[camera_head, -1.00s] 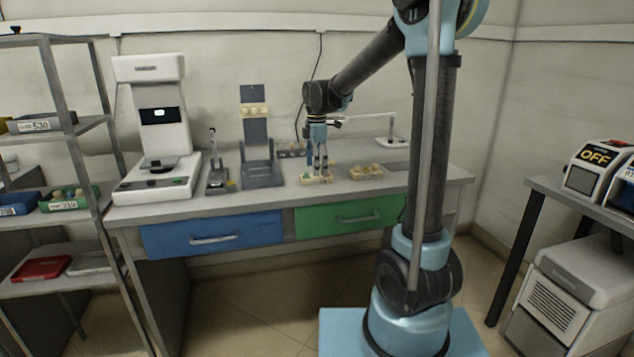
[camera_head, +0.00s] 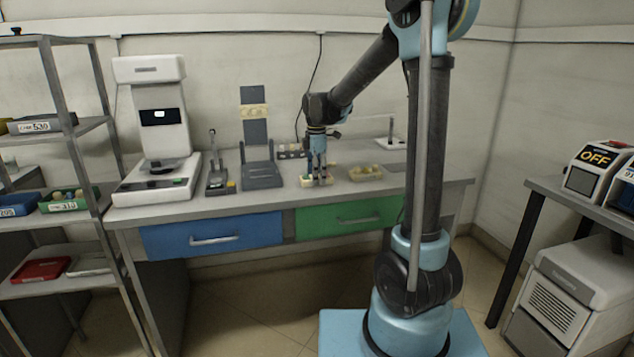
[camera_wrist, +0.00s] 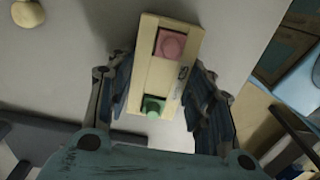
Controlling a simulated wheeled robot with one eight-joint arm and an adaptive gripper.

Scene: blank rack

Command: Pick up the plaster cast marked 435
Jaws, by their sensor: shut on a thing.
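A cream plaster cast (camera_wrist: 150,62), a long block with a pink square piece (camera_wrist: 171,44) at one end and a green piece (camera_wrist: 152,107) at the other, lies between the fingers of my gripper (camera_wrist: 160,95). A small dark mark shows on its side, too small to read. The blue-grey fingers are shut on its two long sides. In the head view my gripper (camera_head: 318,176) points down at the worktop, with the cast (camera_head: 306,182) low between its fingers at the bench's front part. I cannot tell whether it is clear of the top.
A second cream tray (camera_head: 378,174) with yellowish pieces stands just right of my gripper on the worktop (camera_head: 430,178). A grey stand (camera_head: 262,174) and a small press-like tool (camera_head: 218,180) stand to the left, beside a white machine (camera_head: 150,68).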

